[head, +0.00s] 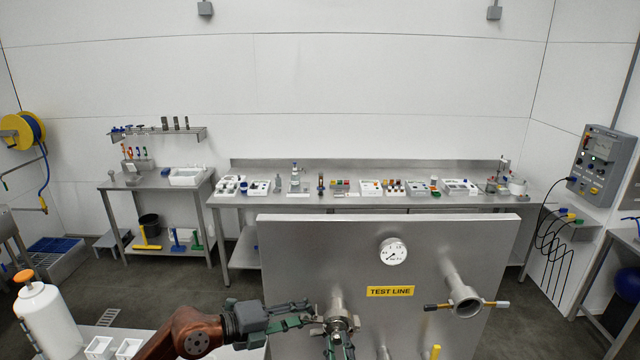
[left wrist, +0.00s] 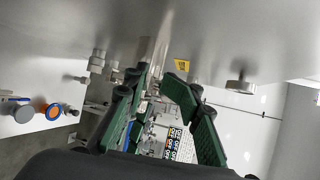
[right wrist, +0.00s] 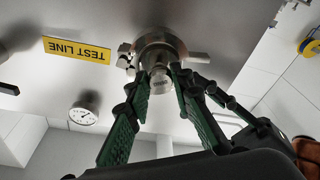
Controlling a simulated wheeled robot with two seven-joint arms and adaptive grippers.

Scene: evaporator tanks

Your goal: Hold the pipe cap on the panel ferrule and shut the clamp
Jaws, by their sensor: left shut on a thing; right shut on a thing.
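The pipe cap (right wrist: 160,84) sits at the mouth of the panel ferrule (head: 337,300), and the metal clamp (right wrist: 158,47) is around that joint. My right gripper (head: 337,332) is shut on the cap's end; its fingertips (right wrist: 163,78) are on both sides of it in the right wrist view. My left gripper (head: 312,314) reaches in from the left and is shut at the clamp's side. Its fingers also show in the left wrist view (left wrist: 158,75), but the part they grip is hidden. I cannot tell whether the clamp is fully closed.
The steel panel (head: 300,250) carries a yellow TEST LINE label (head: 390,291), a gauge (head: 394,251) and a second pipe port (head: 465,301) with a clamp to the right. A white canister (head: 45,315) stands at left. A loaded bench (head: 365,200) is behind the panel.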

